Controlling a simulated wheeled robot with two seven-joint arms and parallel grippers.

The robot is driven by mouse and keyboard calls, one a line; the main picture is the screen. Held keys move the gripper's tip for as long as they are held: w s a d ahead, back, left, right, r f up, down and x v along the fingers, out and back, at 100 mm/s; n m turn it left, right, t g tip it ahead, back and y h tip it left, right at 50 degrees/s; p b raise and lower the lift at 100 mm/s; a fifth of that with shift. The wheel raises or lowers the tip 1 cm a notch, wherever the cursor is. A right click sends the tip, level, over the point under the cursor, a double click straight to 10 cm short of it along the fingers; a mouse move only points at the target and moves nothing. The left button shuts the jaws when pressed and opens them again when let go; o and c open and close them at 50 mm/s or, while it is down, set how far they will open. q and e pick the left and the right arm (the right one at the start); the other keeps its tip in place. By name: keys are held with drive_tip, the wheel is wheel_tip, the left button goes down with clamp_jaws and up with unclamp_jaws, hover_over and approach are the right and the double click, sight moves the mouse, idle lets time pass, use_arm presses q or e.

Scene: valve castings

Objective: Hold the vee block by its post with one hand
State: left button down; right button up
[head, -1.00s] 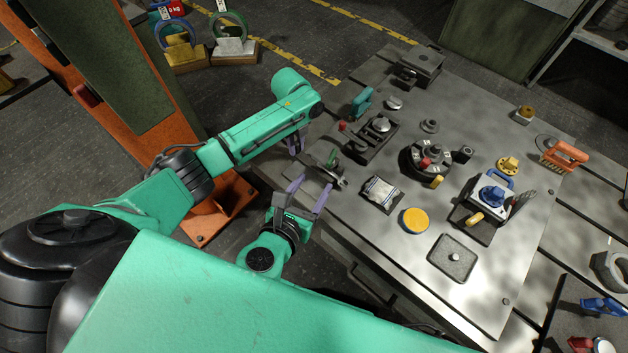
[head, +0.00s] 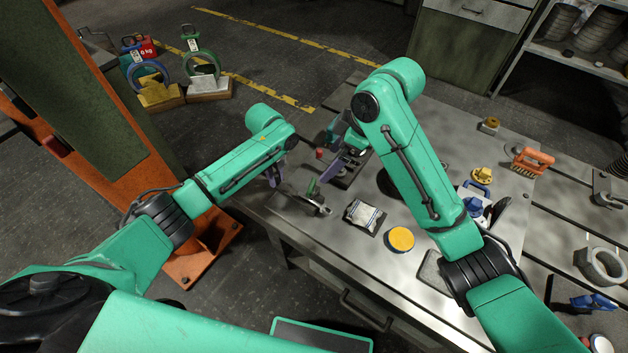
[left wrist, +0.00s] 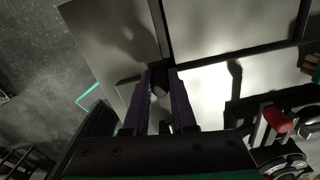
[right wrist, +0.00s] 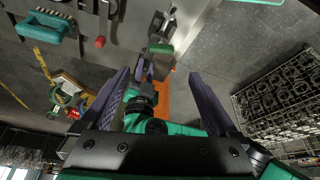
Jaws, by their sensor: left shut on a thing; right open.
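My left gripper (head: 274,175) is at the table's left edge, its fingers pointing down. In the left wrist view (left wrist: 160,74) its purple fingers are shut on a small dark piece (left wrist: 160,82), likely the vee block's post. The fingers hide most of it, and I cannot make out the vee. My right gripper (head: 340,162) is over the back left of the table, right of the left gripper. In the right wrist view (right wrist: 159,76) its fingers are wide apart with nothing gripped between them. The left gripper shows beyond them.
A green-handled metal tool (head: 313,190) lies beside the left gripper. A red knob (head: 320,153) stands near the right gripper. My right arm covers the table's middle.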

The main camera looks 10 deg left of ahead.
sight(312, 184)
drive_tip(key=x, duration=1.1)
drive_tip(key=shift+f, duration=0.2)
drive_tip(key=c, duration=1.4)
